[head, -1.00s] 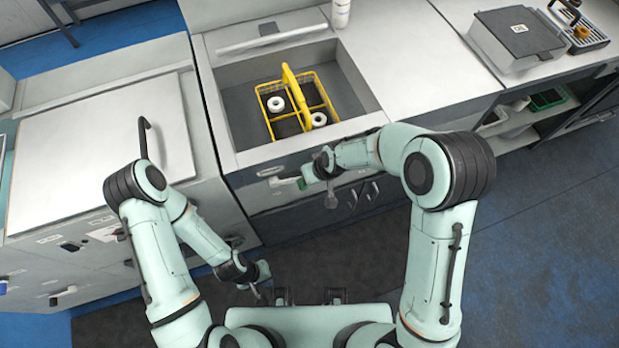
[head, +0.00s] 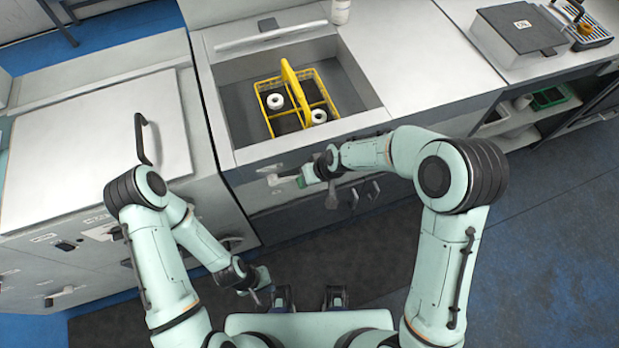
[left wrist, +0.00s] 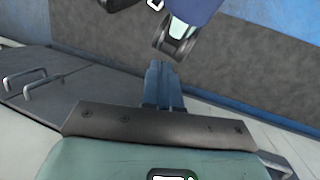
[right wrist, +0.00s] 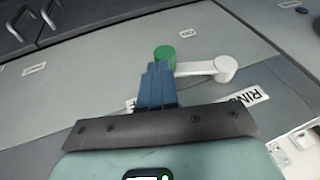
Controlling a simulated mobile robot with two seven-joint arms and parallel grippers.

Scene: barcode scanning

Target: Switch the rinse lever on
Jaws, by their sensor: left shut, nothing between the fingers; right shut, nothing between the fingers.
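The rinse lever (right wrist: 196,68) has a white arm, a round white pivot at its right and a green knob (right wrist: 165,54) at its left in the right wrist view. It sits on the grey cabinet front below the sink, and its white part shows in the head view (head: 284,177). My right gripper (right wrist: 157,66) is shut and empty, its blue fingertips right at the knob; I cannot tell whether they touch it. My left gripper (head: 262,300) is shut and empty, low in front of the cabinets; its fingers show in the left wrist view (left wrist: 159,66).
The sink (head: 232,100) holds a yellow basket (head: 289,72) with white round items. A black handle (head: 141,138) stands on the lid at left. Labels, one partly reading "RIN" (right wrist: 254,95), are near the lever. Cabinet handles (right wrist: 47,12) lie beyond it.

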